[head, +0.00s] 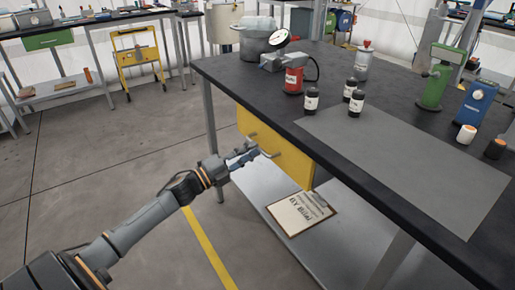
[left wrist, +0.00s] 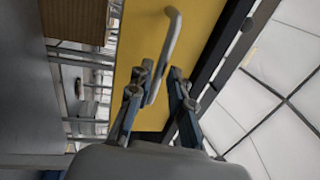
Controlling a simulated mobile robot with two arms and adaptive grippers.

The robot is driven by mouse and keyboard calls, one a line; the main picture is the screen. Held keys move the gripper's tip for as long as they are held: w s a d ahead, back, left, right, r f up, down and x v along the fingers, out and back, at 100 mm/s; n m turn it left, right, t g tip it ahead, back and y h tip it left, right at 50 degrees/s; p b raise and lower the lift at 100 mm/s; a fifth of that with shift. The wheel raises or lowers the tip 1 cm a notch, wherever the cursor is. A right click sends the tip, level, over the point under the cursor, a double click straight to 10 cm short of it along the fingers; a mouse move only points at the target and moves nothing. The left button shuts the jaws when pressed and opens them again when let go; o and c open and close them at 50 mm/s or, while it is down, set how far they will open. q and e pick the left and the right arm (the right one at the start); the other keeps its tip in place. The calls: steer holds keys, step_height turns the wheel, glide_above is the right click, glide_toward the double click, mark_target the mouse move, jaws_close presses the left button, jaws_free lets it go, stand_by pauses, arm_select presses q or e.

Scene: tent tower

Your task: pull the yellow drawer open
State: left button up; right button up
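The yellow drawer (head: 296,172) hangs under the black tabletop, its front facing my left arm. I see no clear gap that shows it pulled out. A pale bar handle (head: 263,145) stands out from its front. My left gripper (head: 255,154) is at the handle. In the left wrist view the handle (left wrist: 174,35) runs down across the yellow front (left wrist: 140,35), and its lower end lies between the two spread fingers of my left gripper (left wrist: 160,82). The fingers look open around it, and I cannot tell whether either touches it. My right gripper is out of view.
The black tabletop (head: 225,75) above carries a red bottle (head: 293,80), several dark jars and a grey mat (head: 400,150). A clipboard (head: 300,212) lies on the lower shelf (head: 345,240). The floor (head: 110,160) left of the table is clear.

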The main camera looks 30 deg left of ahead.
arm_select(q)
steer(key=shift+x, duration=1.5)
jaws_close()
